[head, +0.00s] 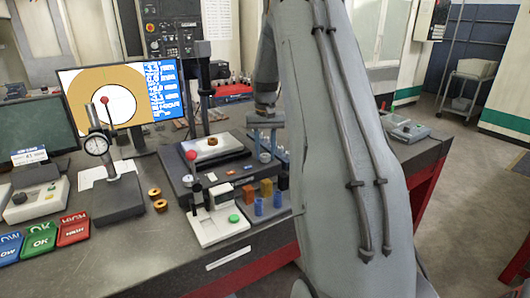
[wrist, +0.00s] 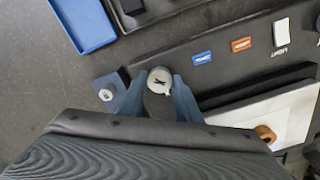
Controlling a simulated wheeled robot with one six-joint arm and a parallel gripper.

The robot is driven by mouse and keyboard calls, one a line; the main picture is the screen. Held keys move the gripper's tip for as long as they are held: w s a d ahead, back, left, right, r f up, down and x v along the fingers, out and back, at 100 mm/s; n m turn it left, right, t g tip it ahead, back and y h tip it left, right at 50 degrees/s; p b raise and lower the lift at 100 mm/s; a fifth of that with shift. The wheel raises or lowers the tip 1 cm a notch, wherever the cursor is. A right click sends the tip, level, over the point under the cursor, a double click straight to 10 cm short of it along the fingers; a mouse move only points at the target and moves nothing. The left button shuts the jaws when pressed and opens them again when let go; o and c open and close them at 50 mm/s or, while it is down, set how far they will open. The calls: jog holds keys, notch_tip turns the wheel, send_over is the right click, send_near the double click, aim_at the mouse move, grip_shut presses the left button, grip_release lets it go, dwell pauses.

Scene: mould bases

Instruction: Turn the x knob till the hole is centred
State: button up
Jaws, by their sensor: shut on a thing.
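The x knob (wrist: 159,80) is a pale round knob marked X in the wrist view. My gripper (wrist: 158,92) has its two blue fingers on either side of the knob, shut on it. In the head view my gripper (head: 266,135) is at the right edge of the dark measuring stage (head: 232,170), and the knob is hard to make out. A brass ring (head: 212,141) lies on the pale stage top. The screen (head: 82,84) shows the hole (head: 122,112) as a white disc in a tan field, towards its lower middle. A dial gauge stand covers part of it.
The dial gauge (head: 97,145) stands left of the stage. Two brass rings (head: 155,193) lie between them. Blue, green and red trays (head: 40,238) are at the lower left. A light switch (wrist: 281,32) is near the knob in the wrist view.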

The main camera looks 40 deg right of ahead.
aim_at(265, 155)
jog(key=shift+r+n, duration=0.1)
jog(key=shift+n, duration=1)
jog(key=o, duration=1.1)
jog(key=shift+c, duration=0.2)
notch_tip(265, 155, up, 8)
jog(key=b, duration=0.2)
jog(key=shift+b, duration=0.3)
